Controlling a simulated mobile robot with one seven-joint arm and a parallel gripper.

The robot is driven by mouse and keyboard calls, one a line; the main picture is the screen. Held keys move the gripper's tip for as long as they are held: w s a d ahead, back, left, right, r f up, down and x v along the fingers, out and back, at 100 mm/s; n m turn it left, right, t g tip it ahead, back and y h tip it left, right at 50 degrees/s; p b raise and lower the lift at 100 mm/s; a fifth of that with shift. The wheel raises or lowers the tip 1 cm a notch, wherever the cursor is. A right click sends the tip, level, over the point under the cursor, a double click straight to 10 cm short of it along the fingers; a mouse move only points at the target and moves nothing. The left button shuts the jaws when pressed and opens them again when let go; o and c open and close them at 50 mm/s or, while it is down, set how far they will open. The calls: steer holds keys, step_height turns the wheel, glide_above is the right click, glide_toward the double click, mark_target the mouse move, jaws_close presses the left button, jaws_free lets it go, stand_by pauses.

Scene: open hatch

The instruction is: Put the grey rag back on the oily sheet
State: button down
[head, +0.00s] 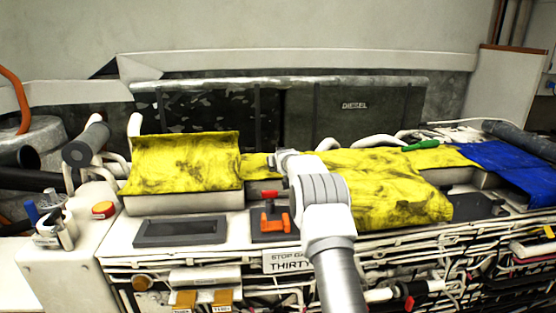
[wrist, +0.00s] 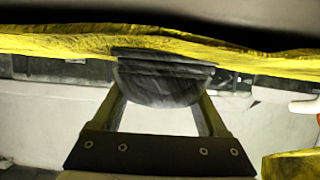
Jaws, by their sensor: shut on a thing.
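The oily sheet (head: 185,165) is yellow with dark smears and lies along the top of the machine. Part of it, right of my arm, hangs over the front edge. In the wrist view it shows as a yellow band (wrist: 60,42) across the top. My gripper (wrist: 160,92) is shut on the grey rag (wrist: 160,76), a dark grey, folded cloth between the fingertips. The rag overlaps the yellow band in that view; I cannot tell whether it touches the sheet. In the head view my wrist (head: 288,160) is over the sheet's narrow middle, and I cannot make out the rag.
A red-orange valve handle (head: 275,220) stands just left of my arm. A blue cloth (head: 510,170) lies at the right and a green-handled tool (head: 421,145) behind the sheet. A dark upright panel (head: 370,115) closes the back. Pipes and cables run along the front.

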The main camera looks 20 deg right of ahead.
steer(key=shift+f, duration=0.15)
jaws_free()
steer(key=b+v, duration=0.1)
steer(key=v, duration=1.6)
steer(key=shift+s+r+b, duration=0.2)
steer(key=shift+r+b, duration=0.05)
steer(key=shift+b, duration=0.05)
steer(key=s+a+r+g+p, duration=0.1)
steer(key=s+a+r, duration=0.2)
steer(key=s, duration=0.4)
steer(key=s+a+r+g+y+p, duration=0.1)
steer(key=s+a+r, duration=0.2)
steer(key=s, duration=0.4)
steer(key=s+a+r+g+p, duration=0.1)
steer(key=s+a+r+g, duration=0.15)
steer(key=s, duration=0.45)
steer(key=s+a+f+n+g+p, duration=0.1)
steer(key=s+a, duration=0.2)
steer(key=s, duration=0.9)
steer(key=s+a+f+n+g+y+p, duration=0.1)
steer(key=s+a+g, duration=0.1)
steer(key=s, duration=1.1)
steer(key=shift+s+a+f+y+p, duration=0.25)
steer(key=shift+s+a+y+p, duration=0.05)
steer(key=shift+a, duration=0.3)
